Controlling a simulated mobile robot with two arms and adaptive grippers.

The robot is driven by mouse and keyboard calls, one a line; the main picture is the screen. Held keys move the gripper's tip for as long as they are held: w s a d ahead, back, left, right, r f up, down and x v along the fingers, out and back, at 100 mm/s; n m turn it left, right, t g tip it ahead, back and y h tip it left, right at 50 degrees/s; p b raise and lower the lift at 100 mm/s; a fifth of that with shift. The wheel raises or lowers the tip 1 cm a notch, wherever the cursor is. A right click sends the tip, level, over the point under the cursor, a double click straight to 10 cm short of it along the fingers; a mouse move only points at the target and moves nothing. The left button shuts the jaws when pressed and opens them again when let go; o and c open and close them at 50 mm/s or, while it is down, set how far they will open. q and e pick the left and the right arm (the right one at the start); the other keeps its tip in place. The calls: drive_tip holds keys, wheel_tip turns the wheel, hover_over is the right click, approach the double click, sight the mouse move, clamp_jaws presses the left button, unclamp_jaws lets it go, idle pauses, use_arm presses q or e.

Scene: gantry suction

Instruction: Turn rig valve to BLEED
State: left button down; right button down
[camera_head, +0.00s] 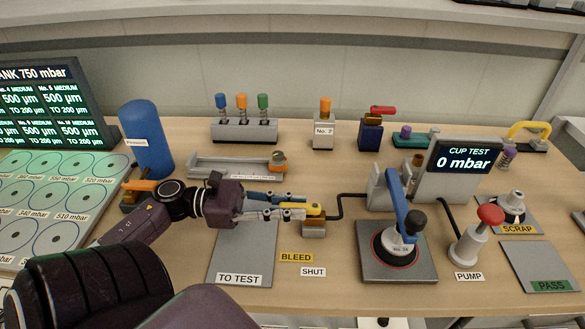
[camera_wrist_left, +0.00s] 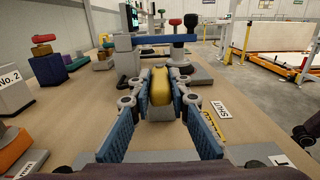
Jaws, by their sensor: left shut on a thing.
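The rig valve has a yellow handle (camera_head: 315,209) on a small brown and grey body (camera_head: 314,229), left of the cup test rig. My left gripper (camera_head: 293,207) reaches in from the left and is shut on the yellow handle. The left wrist view shows the handle (camera_wrist_left: 160,86) between the two fingertips. A yellow BLEED label (camera_head: 296,257) and a white SHUT label (camera_head: 313,272) lie on the table in front of the valve. The fingers hide part of the handle, so its exact angle is hard to tell. My right gripper is not in view.
A black hose runs from the valve to the rig, whose display (camera_head: 464,163) reads 0 mbar. A blue-handled cup (camera_head: 398,235) stands on a grey plate. The red-knobbed pump (camera_head: 478,237) is further right. The TO TEST mat (camera_head: 240,262) lies under my left arm.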

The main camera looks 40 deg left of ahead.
sight(292, 204)
use_arm(q)
drive_tip(key=c, duration=1.8)
unclamp_jaws()
drive_tip(key=shift+r, duration=0.15)
wheel_tip(292, 204, up, 10)
drive_tip(key=shift+f, duration=0.1)
